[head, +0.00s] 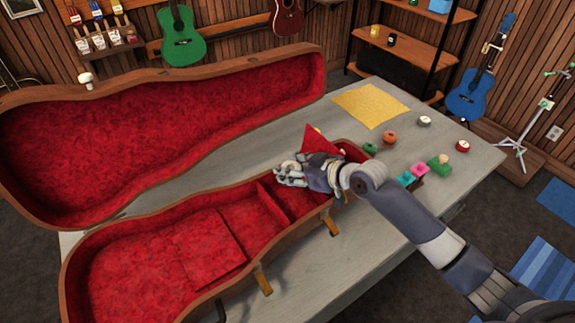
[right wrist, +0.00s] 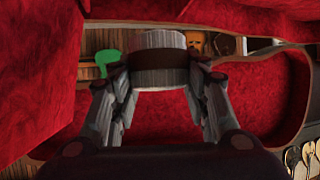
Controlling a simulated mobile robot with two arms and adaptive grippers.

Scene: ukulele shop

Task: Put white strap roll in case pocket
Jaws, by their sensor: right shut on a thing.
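The open case lies on the table with red plush lining; its body (head: 150,233) is nearer and its lid (head: 165,82) leans back behind. A pocket (head: 290,202) lies beyond a red divider towards the neck end, with a raised red flap (head: 318,141) beside it. My right gripper (head: 284,174) is over this pocket area, shut on the white strap roll (right wrist: 158,42), a pale cylinder with a dark lower band between the fingertips in the right wrist view. The head view shows the roll only partly. My left gripper is not in view.
The table's front right is clear.

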